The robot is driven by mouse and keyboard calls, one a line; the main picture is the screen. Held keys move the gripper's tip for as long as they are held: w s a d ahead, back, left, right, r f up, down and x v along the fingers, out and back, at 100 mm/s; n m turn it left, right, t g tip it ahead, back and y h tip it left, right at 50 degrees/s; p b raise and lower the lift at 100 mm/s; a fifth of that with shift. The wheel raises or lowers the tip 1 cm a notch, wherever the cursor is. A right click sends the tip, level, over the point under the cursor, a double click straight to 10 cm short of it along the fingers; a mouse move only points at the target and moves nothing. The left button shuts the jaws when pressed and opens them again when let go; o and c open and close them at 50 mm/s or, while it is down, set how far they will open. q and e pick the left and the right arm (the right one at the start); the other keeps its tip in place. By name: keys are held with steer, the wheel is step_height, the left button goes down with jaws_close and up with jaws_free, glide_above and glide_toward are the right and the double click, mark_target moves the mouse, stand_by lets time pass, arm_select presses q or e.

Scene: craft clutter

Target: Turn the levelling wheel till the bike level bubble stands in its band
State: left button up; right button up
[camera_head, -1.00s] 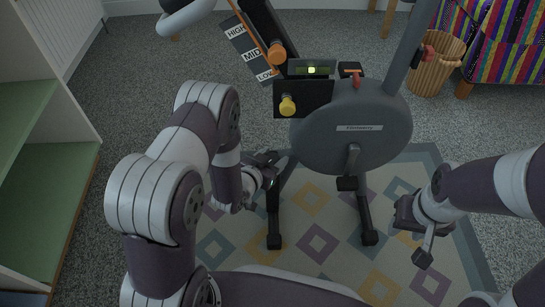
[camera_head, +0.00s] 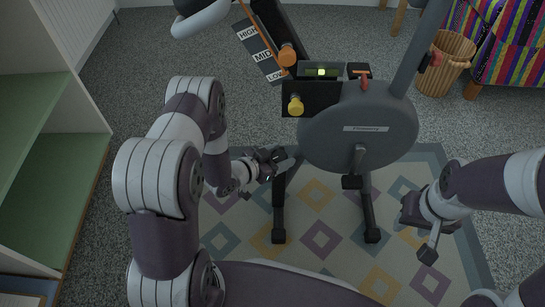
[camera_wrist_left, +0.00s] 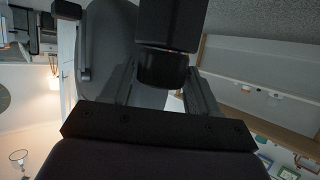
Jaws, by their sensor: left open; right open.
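The exercise bike (camera_head: 360,120) stands upright on the rug. Its bike level (camera_head: 309,70) is a small dark window at the top left of the body, with a bright yellow-green bubble (camera_head: 321,72) near its middle; band marks are too small to make out. My left gripper (camera_head: 285,162) is low, beside the upper part of the bike's left leg. In the left wrist view, its open fingers stand on either side of a dark round knob (camera_wrist_left: 163,70), possibly the levelling wheel, under a black block. Contact is unclear. My right gripper (camera_head: 425,225) is open and empty, right of the bike.
A yellow knob (camera_head: 295,106) and an orange knob (camera_head: 287,55) sit on the bike's left side, near a LOW/MID/HIGH scale (camera_head: 262,52). A green-shelved unit (camera_head: 60,190) stands left, a wicker basket (camera_head: 446,65) back right. The patterned rug (camera_head: 330,262) is clear in front.

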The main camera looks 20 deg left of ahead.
arm_select(q)
steer(key=p+v, duration=0.6)
steer(key=v, duration=0.6)
steer(key=shift+s+r, duration=0.15)
steer(key=shift+r, duration=0.05)
steer(key=shift+a+f, duration=0.1)
